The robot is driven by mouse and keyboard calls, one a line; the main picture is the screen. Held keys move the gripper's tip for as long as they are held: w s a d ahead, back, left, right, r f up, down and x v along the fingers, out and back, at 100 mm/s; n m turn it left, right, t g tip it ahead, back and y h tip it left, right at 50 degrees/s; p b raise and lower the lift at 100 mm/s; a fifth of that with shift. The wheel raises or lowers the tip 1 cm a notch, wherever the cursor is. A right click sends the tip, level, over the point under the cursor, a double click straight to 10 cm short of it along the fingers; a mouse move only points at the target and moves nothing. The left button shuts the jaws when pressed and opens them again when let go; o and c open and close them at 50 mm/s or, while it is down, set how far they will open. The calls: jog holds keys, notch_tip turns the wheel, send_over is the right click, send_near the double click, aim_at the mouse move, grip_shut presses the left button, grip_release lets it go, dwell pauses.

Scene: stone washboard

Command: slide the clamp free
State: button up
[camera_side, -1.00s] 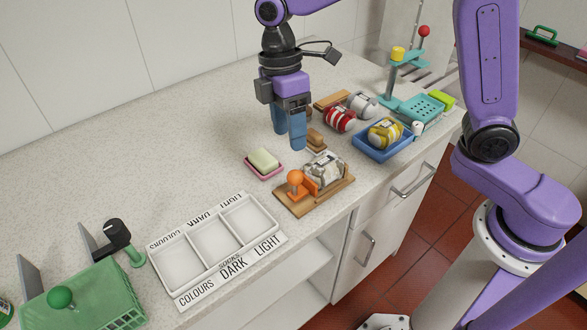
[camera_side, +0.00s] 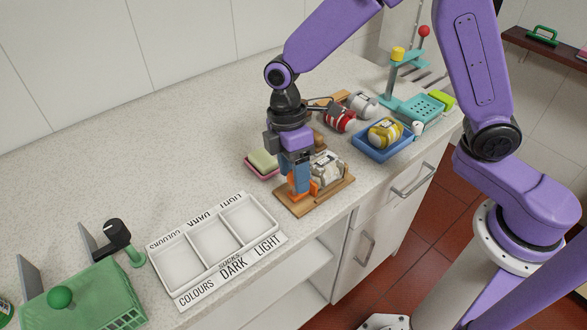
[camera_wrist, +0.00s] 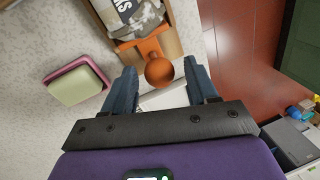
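The orange clamp (camera_wrist: 150,49) has a round ball knob and sits at the near end of a wooden board (camera_side: 335,194). It bears against a grey and white patterned bundle (camera_side: 327,168) lying on that board; the bundle also shows at the top of the wrist view (camera_wrist: 128,14). My gripper (camera_side: 299,190) is low over the clamp end of the board, pointing down. In the wrist view, my gripper (camera_wrist: 160,68) is open, with one finger on each side of the knob. Gaps show between knob and fingers. The fingers partly hide the clamp in the side view.
A pink dish with pale soap (camera_side: 262,161) lies close behind my gripper. A white three-part tray (camera_side: 269,213) lies front left. A blue tray (camera_side: 365,151) with a yellow bundle, a red bundle (camera_side: 341,119) and a teal rack (camera_side: 420,107) stand to the right. The counter's front edge is near.

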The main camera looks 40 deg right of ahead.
grip_shut()
jog(key=shift+a, duration=1.45)
jog(key=shift+o, duration=0.8)
grip_release()
jog(key=w+r, duration=0.3)
jog(key=r, duration=1.4)
jog(key=shift+w+d, duration=0.15)
jog(key=shift+d, duration=0.25)
jog(key=s+d+f+m+t, duration=0.1)
jog(key=s+d+f, duration=0.3)
jog(key=s+d, duration=0.5)
jog(key=s+d+f+m+t, duration=0.1)
jog(key=s+d+f, duration=0.3)
jog(key=s+d, duration=0.6)
jog(key=s+m, duration=0.1)
jog(key=s, duration=0.3)
jog(key=shift+s+f, duration=0.35)
jog(key=shift+s, duration=0.05)
